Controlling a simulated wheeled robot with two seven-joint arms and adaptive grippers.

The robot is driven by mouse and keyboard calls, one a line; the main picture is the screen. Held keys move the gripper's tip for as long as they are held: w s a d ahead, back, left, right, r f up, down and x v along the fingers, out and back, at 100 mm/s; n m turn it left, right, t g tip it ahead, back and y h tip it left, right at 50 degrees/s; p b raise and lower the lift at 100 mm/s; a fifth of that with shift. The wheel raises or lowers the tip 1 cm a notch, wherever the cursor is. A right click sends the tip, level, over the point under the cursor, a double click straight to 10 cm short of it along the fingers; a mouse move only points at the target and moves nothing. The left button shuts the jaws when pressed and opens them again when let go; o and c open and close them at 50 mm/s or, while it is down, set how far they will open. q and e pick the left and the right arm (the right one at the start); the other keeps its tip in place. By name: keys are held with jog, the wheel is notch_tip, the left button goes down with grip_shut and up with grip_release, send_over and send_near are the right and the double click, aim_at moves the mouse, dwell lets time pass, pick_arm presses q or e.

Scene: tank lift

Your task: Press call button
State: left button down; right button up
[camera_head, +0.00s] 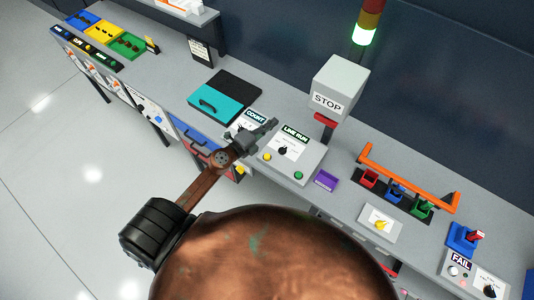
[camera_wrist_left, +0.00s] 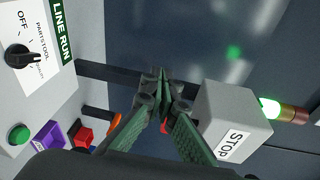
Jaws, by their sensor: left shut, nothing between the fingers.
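My left gripper (camera_head: 268,126) is shut and empty. Its arm comes in from the lower left, and in the head view the fingers overlap the back left part of the LINE RUN panel (camera_head: 310,160). In the left wrist view the closed fingertips (camera_wrist_left: 161,84) stand between that panel and the white STOP box (camera_wrist_left: 232,112). The panel carries a black knob, a yellow button (camera_head: 267,157) and a green button (camera_head: 298,175). A separate plate has another yellow button (camera_head: 380,225). No label reading "call" is legible. My right gripper is not in view.
The STOP box (camera_head: 340,82) with a lit green lamp (camera_head: 362,36) stands behind the panel, a red part under it. A purple bin (camera_head: 326,180), an orange rail (camera_head: 410,180) and a FAIL panel (camera_head: 462,265) lie to the right. A teal-and-black case (camera_head: 222,98) lies left.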

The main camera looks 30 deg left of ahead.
pick_arm(q)
jog(key=s+a+f+m+g+p, duration=0.1)
jog(key=s+f+m+g+p, duration=0.1)
jog(key=f+m+g, duration=0.5)
notch_tip(320, 180, down, 3)
jog(key=s+m, duration=0.1)
jog(key=m, duration=0.1)
jog(key=shift+m+g, duration=0.4)
jog(key=shift+s, duration=0.1)
